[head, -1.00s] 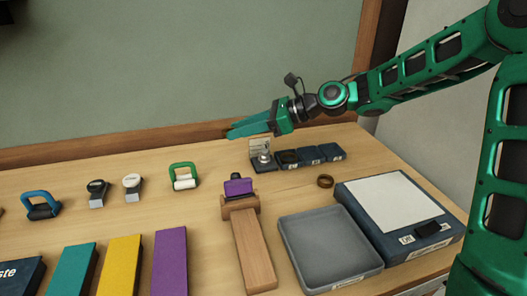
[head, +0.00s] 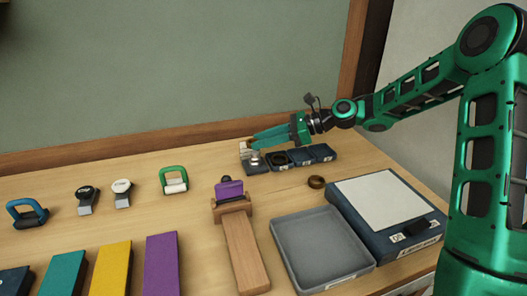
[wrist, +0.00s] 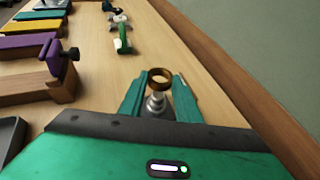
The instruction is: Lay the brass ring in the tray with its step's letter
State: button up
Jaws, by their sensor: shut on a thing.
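My gripper (wrist: 160,76) is shut on a brass ring (wrist: 159,84), which shows between its fingertips in the wrist view. In the head view my gripper (head: 253,141) is above the left end of a row of small dark trays (head: 302,164), and the held ring cannot be made out there. A silver fitting (head: 256,159) stands in the leftmost tray; it also shows between the fingers in the wrist view (wrist: 156,102). A dark ring shape (head: 278,159) is in the second tray. Letters on the trays are too small to read.
Another brownish ring (head: 316,182) lies on the table in front of the trays. A grey tray (head: 362,270), a dark case with a white sheet (head: 378,200) and a wooden stand with a purple clamp (head: 245,250) are nearer. Green-handled piece (head: 174,180) lies left.

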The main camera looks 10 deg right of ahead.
aim_at(257, 153)
jog(key=shift+w+d+f, duration=0.1)
jog(key=shift+d+f, duration=0.1)
jog(key=shift+f, duration=1.8)
jog(key=o, duration=1.1)
